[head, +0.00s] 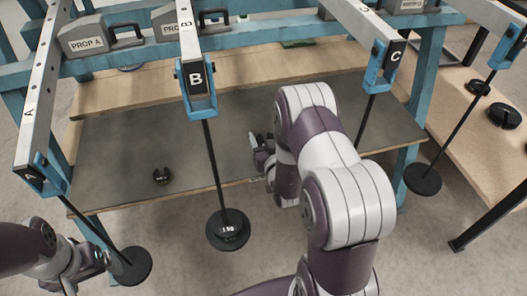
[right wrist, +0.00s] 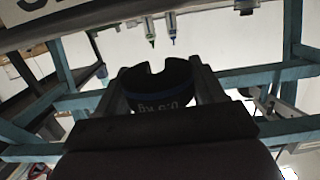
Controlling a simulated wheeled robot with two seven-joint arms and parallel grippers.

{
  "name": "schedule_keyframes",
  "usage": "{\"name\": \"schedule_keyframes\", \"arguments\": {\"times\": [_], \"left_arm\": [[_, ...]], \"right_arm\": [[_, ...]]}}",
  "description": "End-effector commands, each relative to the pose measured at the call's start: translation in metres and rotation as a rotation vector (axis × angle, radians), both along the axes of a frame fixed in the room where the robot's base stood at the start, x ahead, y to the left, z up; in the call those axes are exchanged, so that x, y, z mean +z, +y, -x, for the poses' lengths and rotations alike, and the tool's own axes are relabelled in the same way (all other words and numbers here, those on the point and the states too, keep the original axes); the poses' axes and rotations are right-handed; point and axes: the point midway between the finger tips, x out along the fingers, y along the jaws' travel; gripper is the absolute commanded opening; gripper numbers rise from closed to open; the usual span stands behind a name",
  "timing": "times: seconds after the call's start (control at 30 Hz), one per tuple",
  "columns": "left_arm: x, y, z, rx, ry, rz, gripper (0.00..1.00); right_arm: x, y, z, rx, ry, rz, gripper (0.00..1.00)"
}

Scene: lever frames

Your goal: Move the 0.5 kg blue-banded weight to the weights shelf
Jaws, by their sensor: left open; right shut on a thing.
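The blue-banded weight (right wrist: 160,88) is a black slotted disc with a thin blue band and an inverted 0.5 kg marking. It sits between the fingers of my right gripper (right wrist: 160,95), which is shut on it. In the head view my right gripper (head: 262,152) is over the grey board, left of my arm; the weight cannot be made out there. My left gripper (head: 98,260) is open at the lower left, near the disc of hanger A. A wooden shelf (head: 455,130) at the right holds black weights; I cannot tell if it is the weights shelf.
A small black slotted weight (head: 161,177) lies on the grey board (head: 110,145). Hanger B (head: 228,230) carries a 1 kg weight in front of the board. Other hanger discs (head: 422,179) hang at left and right. Levers and blue frame posts (head: 418,85) crowd the space.

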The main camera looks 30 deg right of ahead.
Motion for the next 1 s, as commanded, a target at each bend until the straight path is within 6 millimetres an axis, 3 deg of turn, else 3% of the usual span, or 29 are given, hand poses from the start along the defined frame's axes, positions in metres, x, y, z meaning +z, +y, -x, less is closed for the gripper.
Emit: {"name": "schedule_keyframes", "arguments": {"times": [0.3,0.63,0.67,0.73,1.0], "left_arm": [[-0.028,0.000,0.000,0.000,0.000,0.000,0.90],[-0.027,0.000,0.000,0.000,-0.001,0.000,0.90],[-0.027,0.000,0.000,0.000,0.000,0.000,0.90],[-0.026,0.000,0.000,0.000,0.000,0.000,0.90],[-0.026,0.000,0.000,0.000,0.000,0.000,0.90]], "right_arm": [[-0.044,0.002,-0.004,0.000,-0.001,0.000,0.16],[-0.045,0.002,-0.003,0.000,-0.002,0.000,0.16],[-0.045,0.002,-0.003,0.000,0.001,0.000,0.72],[-0.045,0.002,-0.003,0.000,0.001,0.000,0.94],[-0.044,0.002,-0.003,0.000,0.001,0.000,0.94]]}}
